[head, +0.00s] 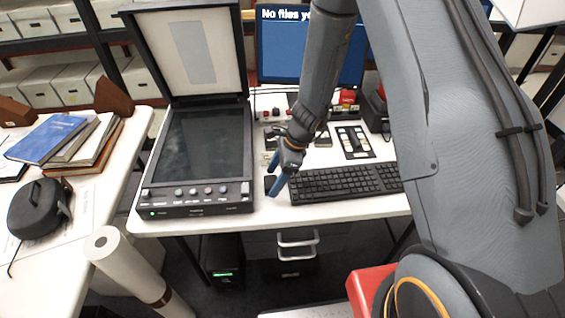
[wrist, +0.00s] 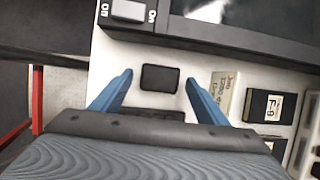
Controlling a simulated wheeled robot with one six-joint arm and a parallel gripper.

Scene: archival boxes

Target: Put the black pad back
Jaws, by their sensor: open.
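The black pad (head: 270,185) lies on the white desk between the scanner and the left end of the keyboard. In the wrist view the black pad (wrist: 160,78) is a small dark rounded rectangle, flat on the white surface. My gripper (head: 275,179) is above the desk beside the keyboard's left end, its blue fingers pointing down. In the wrist view my gripper (wrist: 159,78) is open, with one finger to each side of the pad in the picture. Nothing is held between the fingers. The height of the fingertips over the pad is hard to tell.
The open scanner (head: 202,145) stands close left of my gripper, and the keyboard (head: 345,181) close right. A label card (wrist: 226,92) and a black box marked F-9 (wrist: 267,106) lie near the pad. A paper roll (head: 125,265) leans at the lower left.

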